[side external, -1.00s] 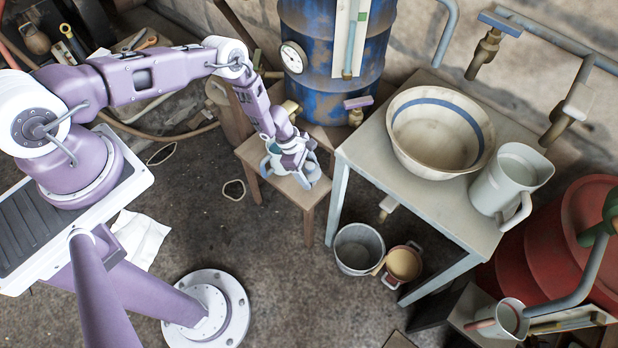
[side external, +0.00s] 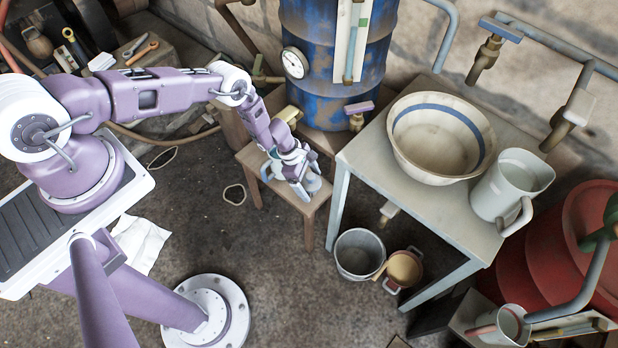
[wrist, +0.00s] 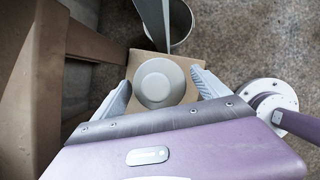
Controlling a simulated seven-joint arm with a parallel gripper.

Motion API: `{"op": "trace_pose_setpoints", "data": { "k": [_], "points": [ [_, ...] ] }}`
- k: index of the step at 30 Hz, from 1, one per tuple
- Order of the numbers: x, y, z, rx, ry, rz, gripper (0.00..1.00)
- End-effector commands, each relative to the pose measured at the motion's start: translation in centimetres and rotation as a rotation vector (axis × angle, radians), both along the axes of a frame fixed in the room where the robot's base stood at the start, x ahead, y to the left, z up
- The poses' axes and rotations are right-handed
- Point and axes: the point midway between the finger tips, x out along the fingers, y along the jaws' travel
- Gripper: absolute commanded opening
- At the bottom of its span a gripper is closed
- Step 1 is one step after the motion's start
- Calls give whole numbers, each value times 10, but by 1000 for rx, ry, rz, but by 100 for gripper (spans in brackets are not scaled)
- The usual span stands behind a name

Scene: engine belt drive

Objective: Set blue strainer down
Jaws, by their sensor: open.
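A small wooden stool (side external: 310,208) stands in front of the blue drum in the side view, and its top also shows in the wrist view (wrist: 196,66). My gripper (side external: 302,185) is low over the stool top. In the wrist view my gripper (wrist: 160,90) is open, its two grey fingers apart on either side of a round pale grey piece (wrist: 158,82). Small bluish-grey pieces (side external: 313,184) show beside the fingers in the side view, partly hidden by my gripper. I cannot tell which of them is the blue strainer.
A pale table (side external: 400,208) to the right holds a blue-striped bowl (side external: 436,140) and a pitcher (side external: 508,185). A grey bucket (side external: 358,252) and a tan pot (side external: 403,268) stand on the floor. The blue drum (side external: 340,85) rises behind the stool. Open floor lies in front.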

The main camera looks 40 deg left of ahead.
Motion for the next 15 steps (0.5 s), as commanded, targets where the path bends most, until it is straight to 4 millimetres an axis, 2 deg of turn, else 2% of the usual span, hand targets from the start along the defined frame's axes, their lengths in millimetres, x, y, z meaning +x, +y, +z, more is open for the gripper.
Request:
{"op": "trace_pose_setpoints", "data": {
  "k": [8,15],
  "points": [
    [-2,11,27,-3,-1,10,85],
    [-3,10,72,1,-1,-4,85]
  ]
}}
